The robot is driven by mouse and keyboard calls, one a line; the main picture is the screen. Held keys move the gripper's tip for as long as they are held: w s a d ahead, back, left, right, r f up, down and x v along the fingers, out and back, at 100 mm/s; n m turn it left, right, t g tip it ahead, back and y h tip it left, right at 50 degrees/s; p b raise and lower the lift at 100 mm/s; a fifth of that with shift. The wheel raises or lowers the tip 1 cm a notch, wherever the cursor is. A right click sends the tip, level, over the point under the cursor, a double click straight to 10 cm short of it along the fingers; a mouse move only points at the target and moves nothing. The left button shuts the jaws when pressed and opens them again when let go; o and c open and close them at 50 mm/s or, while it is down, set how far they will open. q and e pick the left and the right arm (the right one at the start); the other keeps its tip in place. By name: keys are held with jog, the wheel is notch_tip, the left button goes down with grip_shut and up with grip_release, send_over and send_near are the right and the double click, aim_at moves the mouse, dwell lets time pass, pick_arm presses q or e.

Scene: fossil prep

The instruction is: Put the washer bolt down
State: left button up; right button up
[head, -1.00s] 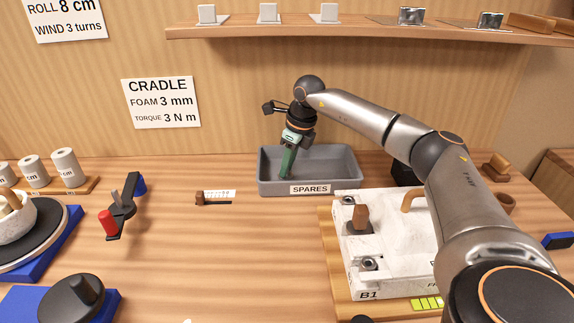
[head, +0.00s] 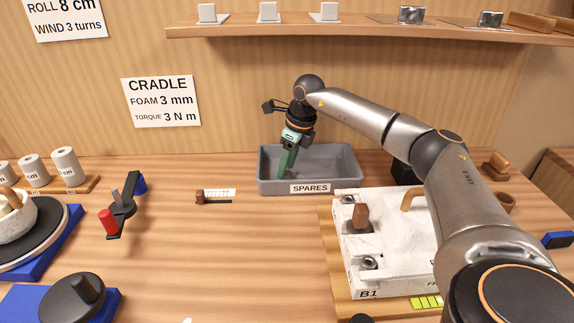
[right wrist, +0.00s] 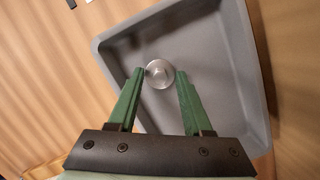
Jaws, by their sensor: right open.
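The washer bolt (right wrist: 159,73) is a small silvery round piece on the floor of the grey SPARES tray (head: 350,178); the tray also fills much of the right wrist view (right wrist: 215,35). My right gripper (head: 285,172) points down into the tray. In the right wrist view its green fingers (right wrist: 160,88) are open, with the bolt between and just beyond their tips; I cannot tell if a finger touches it. In the head view the bolt is hidden. My left gripper is not in view.
A white block marked B1 (head: 400,260) on a wooden board stands right of centre, below my right arm. A black tool with a red end (head: 122,208) stands at the left. The table's middle is mostly clear, with a small gauge (head: 215,197).

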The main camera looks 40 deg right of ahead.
jog(key=v, duration=0.7)
jog(key=shift+r, duration=0.2)
